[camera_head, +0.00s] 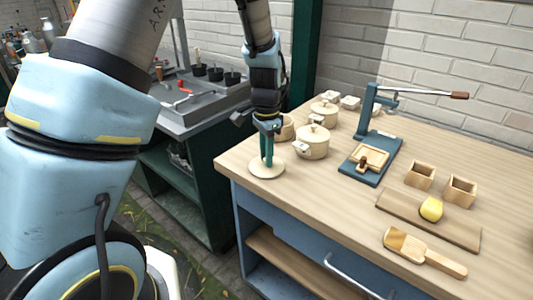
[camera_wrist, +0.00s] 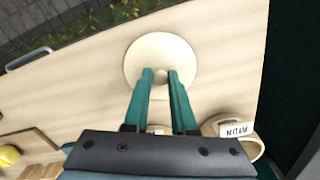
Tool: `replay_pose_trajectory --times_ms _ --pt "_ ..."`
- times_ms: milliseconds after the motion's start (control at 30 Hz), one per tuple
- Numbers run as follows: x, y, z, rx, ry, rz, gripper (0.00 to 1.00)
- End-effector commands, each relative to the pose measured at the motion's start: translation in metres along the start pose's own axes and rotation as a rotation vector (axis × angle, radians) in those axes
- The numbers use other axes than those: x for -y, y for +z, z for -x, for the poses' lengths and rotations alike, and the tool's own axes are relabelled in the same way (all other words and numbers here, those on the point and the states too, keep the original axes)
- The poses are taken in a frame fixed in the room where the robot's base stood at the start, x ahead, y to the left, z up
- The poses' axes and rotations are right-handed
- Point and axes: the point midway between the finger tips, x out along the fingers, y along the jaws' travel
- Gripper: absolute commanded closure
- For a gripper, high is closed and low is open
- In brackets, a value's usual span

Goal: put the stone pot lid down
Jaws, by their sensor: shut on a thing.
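The stone pot lid (camera_head: 255,171) is a flat cream disc at the near left corner of the wooden worktop. My gripper (camera_head: 267,160) points down with its green fingers shut on the lid's small knob. In the wrist view the lid (camera_wrist: 150,46) lies flat below the fingertips (camera_wrist: 160,73), over the worktop near its edge. The lid is at or just above the wood; I cannot tell if it touches. A cream pot (camera_head: 286,132) stands behind my gripper, partly hidden by it.
Lidded pots (camera_head: 312,147) stand close to the right of the lid. The worktop's front middle is clear.

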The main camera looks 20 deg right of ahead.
Motion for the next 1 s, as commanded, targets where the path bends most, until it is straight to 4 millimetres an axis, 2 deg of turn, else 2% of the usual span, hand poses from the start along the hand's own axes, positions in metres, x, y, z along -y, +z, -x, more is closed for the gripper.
replay_pose_trajectory --times_ms 233,267,500,767,867,1000 --pt "0.0 0.0 -0.004 0.0 0.0 -0.001 1.0" --pt "0.0 0.0 -0.003 0.0 0.0 -0.001 0.73" --pt "0.0 0.0 -0.003 0.0 0.0 -0.001 0.46" --pt "0.0 0.0 -0.001 0.0 0.0 -0.001 0.45" --pt "0.0 -0.001 0.004 -0.002 -0.001 0.0 0.45" --pt "0.001 -0.001 0.025 -0.005 -0.003 -0.001 0.45"
